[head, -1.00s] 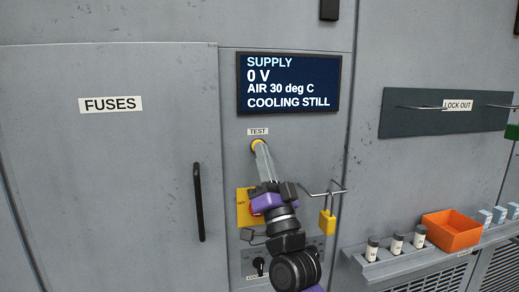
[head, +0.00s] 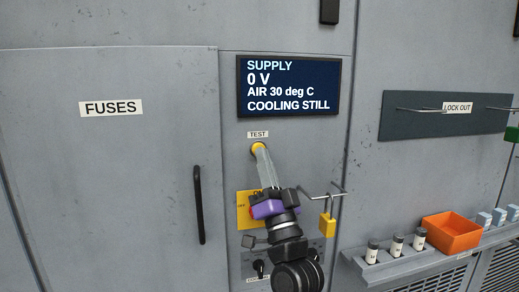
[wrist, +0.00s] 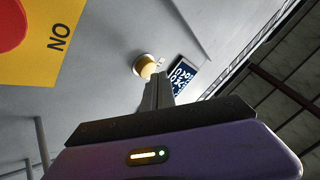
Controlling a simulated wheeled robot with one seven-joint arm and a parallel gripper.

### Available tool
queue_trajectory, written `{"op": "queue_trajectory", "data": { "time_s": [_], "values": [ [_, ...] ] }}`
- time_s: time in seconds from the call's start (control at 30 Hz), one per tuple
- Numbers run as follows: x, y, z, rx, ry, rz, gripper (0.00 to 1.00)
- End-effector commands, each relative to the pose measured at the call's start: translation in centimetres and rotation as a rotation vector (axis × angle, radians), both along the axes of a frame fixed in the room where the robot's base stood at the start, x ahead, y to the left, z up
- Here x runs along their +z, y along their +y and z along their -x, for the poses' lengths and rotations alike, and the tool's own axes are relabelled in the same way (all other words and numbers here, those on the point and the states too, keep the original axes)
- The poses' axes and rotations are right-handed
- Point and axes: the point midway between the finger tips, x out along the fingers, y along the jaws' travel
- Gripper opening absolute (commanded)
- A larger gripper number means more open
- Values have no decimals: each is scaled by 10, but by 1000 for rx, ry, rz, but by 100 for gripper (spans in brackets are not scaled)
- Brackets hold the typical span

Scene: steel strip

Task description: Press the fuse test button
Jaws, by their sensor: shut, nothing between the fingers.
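The yellow round test button (head: 257,147) is on the grey panel under the TEST label (head: 258,134). It also shows in the wrist view (wrist: 147,67), in a pale ring. My gripper (head: 261,152) is shut and empty. Its fingertips are at the lower edge of the button in the head view and hide part of it. In the wrist view the fingers point up at the button, with the tips just below it. I cannot tell whether they touch it. The display (head: 289,84) above reads SUPPLY 0 V, AIR 30 deg C, COOLING STILL.
A yellow plate with a red knob (wrist: 8,25) is beside my gripper. A yellow padlock (head: 327,227) hangs on a hook to the right. The FUSES door (head: 110,160) with a black handle is shut. A shelf at right holds an orange bin (head: 453,231) and several small containers.

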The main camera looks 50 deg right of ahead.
Motion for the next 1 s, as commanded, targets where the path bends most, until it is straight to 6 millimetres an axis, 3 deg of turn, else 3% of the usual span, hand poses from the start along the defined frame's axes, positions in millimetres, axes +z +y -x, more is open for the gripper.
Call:
{"op": "queue_trajectory", "data": {
  "time_s": [0.47, 1.0],
  "values": [
    [1, 4, 6, 0, -1, 0, 0],
    [2, 29, 43, 1, -1, 0, 0]
  ]
}}
